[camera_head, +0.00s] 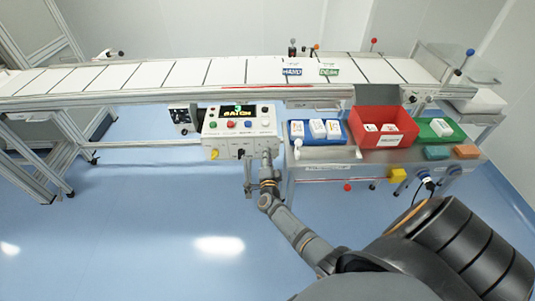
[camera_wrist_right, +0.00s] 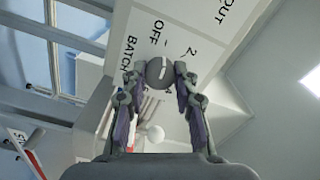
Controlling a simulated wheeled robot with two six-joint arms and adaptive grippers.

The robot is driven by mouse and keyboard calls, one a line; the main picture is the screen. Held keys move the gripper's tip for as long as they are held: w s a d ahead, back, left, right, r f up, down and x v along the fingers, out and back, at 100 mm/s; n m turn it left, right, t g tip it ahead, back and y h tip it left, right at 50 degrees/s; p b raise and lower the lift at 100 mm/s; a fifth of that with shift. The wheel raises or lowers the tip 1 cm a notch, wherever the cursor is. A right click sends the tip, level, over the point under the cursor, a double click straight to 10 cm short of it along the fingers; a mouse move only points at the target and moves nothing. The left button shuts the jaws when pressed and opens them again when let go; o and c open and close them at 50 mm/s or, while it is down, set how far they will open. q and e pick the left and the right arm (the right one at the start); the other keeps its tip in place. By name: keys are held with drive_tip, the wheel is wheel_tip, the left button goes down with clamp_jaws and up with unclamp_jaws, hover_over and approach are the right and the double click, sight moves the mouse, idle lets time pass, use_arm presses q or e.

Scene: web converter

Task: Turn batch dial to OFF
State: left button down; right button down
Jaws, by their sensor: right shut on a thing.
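The batch dial (camera_wrist_right: 160,72) is a round grey knob with a pale pointer mark, on a white panel in the right wrist view. The panel carries the words BATCH and OFF and the number 2 beside the dial. My right gripper (camera_wrist_right: 160,80) has its fingers on both sides of the dial and is shut on it. The box has a screen reading BATCH. My left gripper is not in view.
A conveyor (camera_head: 215,75) runs behind the control box. To its right a metal table holds a blue tray (camera_head: 296,138), a red bin (camera_head: 372,118) and a green tray (camera_head: 450,140). A yellow block (camera_head: 398,175) is at the table's front. The blue floor in front is clear.

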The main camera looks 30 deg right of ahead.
drive_tip(key=shift+n, duration=0.4)
drive_tip(key=c, duration=1)
unclamp_jaws()
drive_tip(key=v, duration=1.2)
drive_tip(key=shift+s, duration=0.1)
